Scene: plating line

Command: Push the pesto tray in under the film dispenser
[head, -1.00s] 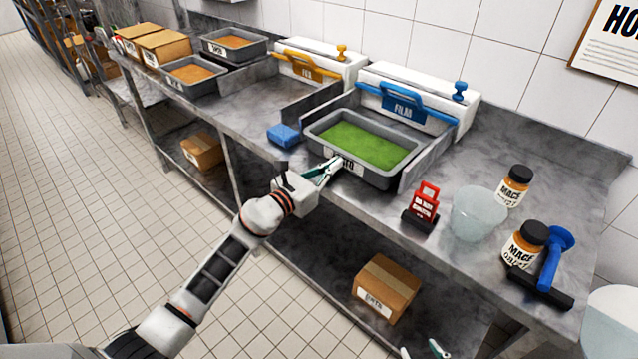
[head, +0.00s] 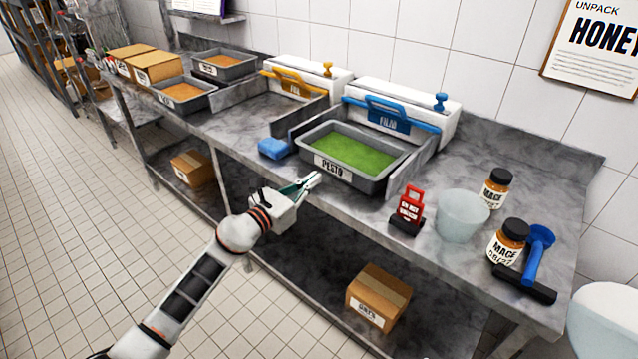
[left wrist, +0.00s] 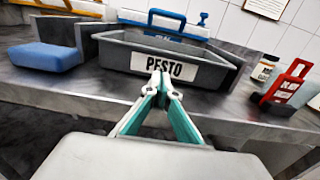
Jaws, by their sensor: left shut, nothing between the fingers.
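The pesto tray (head: 372,186) is grey with green filling and a PESTO label on its front wall. It lies on the counter between two low guide walls, in front of the white film dispenser (head: 449,127) with its blue bar and FILM plate. The tray's front part stands clear of the dispenser; how far its back edge reaches under the bar is hard to tell. My left gripper (head: 314,180) is shut and empty, just in front of the tray's front wall. In the left wrist view its tips (left wrist: 160,82) overlap the lower edge of the label; contact is not clear.
A blue sponge (head: 274,148) lies left of the left guide wall. A yellow-barred dispenser (head: 304,75) is farther left.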

